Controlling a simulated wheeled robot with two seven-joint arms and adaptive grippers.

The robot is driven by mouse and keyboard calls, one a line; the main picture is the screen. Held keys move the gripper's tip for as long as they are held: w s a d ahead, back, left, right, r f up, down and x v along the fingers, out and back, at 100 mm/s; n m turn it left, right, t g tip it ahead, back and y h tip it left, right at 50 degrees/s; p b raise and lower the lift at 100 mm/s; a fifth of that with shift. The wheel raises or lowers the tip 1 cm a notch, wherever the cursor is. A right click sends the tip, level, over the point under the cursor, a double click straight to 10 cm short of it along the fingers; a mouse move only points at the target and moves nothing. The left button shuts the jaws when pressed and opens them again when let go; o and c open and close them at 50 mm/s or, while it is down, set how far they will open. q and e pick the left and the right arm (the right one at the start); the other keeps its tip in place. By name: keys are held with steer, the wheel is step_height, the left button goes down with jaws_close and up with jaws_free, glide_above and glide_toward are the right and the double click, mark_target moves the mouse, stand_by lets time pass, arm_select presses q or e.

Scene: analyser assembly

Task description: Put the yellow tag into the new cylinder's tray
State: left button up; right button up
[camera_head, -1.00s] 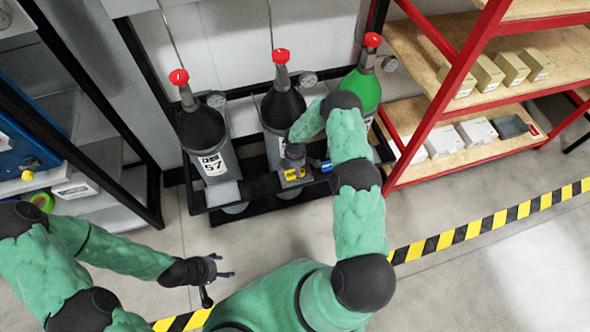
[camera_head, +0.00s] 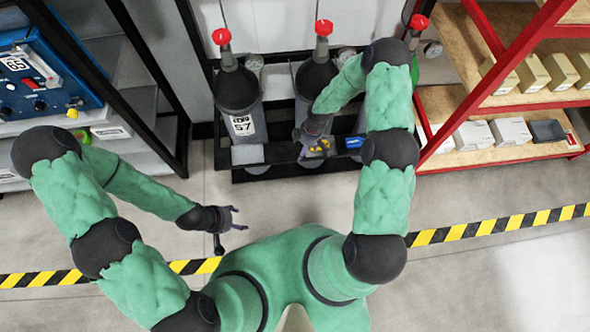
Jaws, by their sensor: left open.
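Three gas cylinders with red caps stand in a black rack: a dark grey one (camera_head: 238,92) labelled 57 at left, another dark one (camera_head: 316,78) in the middle, and a green one (camera_head: 414,72) at right, mostly behind my right arm. I cannot tell which is the new one. Trays sit at the rack's front; the left one (camera_head: 247,154) is pale grey and looks empty. My left gripper (camera_head: 232,218) is open and empty above the floor.
A blue item (camera_head: 354,142) lies in the right-hand tray. A red-framed shelf (camera_head: 470,75) with boxes stands at right, close to my right arm. A dark-framed shelf with a blue device (camera_head: 45,75) stands at left. Yellow-black tape (camera_head: 500,225) crosses the clear floor.

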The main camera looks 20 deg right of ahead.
steer(key=s+a+r+m, duration=0.2)
steer(key=s+a+m, duration=0.4)
steer(key=s, duration=0.4)
steer(key=s+a+r+m+y, duration=0.1)
steer(key=s+a+r+m, duration=0.1)
steer(key=s+a+m, duration=0.4)
steer(key=s, duration=0.3)
steer(key=shift+s+a+r+m+y, duration=0.2)
steer(key=shift+s+a+m+y, duration=0.1)
steer(key=shift+s+a+m, duration=0.1)
